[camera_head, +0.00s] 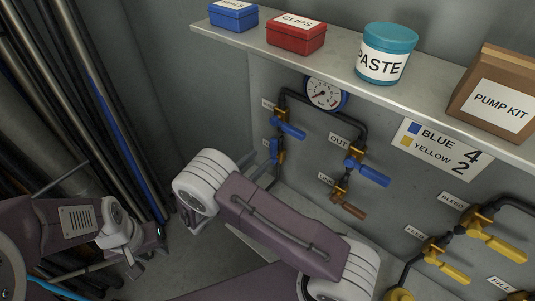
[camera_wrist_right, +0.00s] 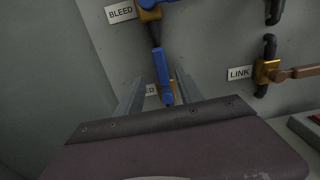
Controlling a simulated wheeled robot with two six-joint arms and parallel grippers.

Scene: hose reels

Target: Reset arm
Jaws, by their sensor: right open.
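My right gripper (camera_wrist_right: 156,88) is open in the right wrist view. Its two grey fingers stand on either side of a lower blue valve handle (camera_wrist_right: 161,68); I cannot tell whether they touch it. In the head view my right arm crosses the middle, and the right gripper (camera_head: 262,170) is partly hidden beside the lower blue valve (camera_head: 275,151) on the panel's left. My left gripper (camera_head: 136,268) is low at the left of the head view, apart from the panel; its finger gap is unclear.
A shelf (camera_head: 340,62) above the panel holds a blue box (camera_head: 233,18), red clips box (camera_head: 296,37), paste tub (camera_head: 386,60) and pump kit carton (camera_head: 498,100). A gauge (camera_head: 325,93), blue OUT valve (camera_head: 368,170), brown-handled LINK valve (camera_head: 346,205) and yellow valves (camera_head: 495,243) line the panel.

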